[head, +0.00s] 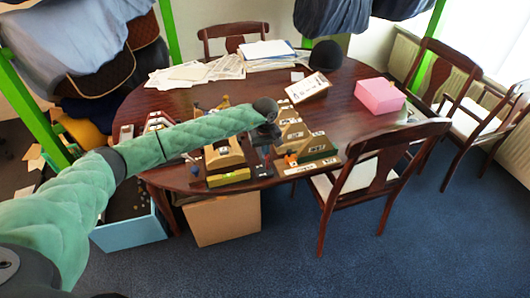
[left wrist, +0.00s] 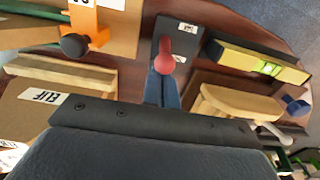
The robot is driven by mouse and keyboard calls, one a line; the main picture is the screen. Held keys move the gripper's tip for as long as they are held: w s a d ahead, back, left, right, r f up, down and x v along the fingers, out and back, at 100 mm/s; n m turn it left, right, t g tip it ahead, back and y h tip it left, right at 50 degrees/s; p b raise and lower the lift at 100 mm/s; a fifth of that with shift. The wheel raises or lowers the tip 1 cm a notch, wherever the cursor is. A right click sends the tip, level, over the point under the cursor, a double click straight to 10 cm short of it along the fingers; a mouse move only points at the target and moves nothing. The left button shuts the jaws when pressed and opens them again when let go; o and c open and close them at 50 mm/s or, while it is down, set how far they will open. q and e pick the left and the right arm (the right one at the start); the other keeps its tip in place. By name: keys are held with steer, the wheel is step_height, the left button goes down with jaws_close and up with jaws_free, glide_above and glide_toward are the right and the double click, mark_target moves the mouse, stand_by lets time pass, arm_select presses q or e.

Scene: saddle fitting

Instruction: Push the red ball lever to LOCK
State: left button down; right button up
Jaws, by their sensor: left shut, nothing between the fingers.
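The red ball lever (left wrist: 164,62) shows in the left wrist view, on a dark plate (left wrist: 190,40) with small white labels whose text I cannot read. My left gripper (left wrist: 161,84) is shut and empty, its blue-grey fingertips right at the near side of the red ball. I cannot tell whether they touch it. In the head view my left gripper (head: 268,134) hangs over the fixtures near the table's front edge. The lever is too small and crowded there to make out. My right gripper is not in view.
A wooden block (left wrist: 240,105) and a yellow level (left wrist: 262,63) lie right of the plate; an orange clamp (left wrist: 92,22) with a dark knob stands left. On the table (head: 345,118) are a pink box (head: 380,96) and a white sign (head: 307,88). A chair (head: 375,165) stands close by.

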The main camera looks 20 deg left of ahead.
arm_select(q)
steer(key=shift+s+d, duration=0.5)
steer(key=shift+s, duration=0.25)
steer(key=shift+w+a+b, duration=0.3)
steer(key=shift+w+b, duration=0.15)
steer(key=shift+b, duration=0.3)
steer(key=shift+r, duration=0.15)
step_height(320, 180, up, 7)
stand_by(0.9)
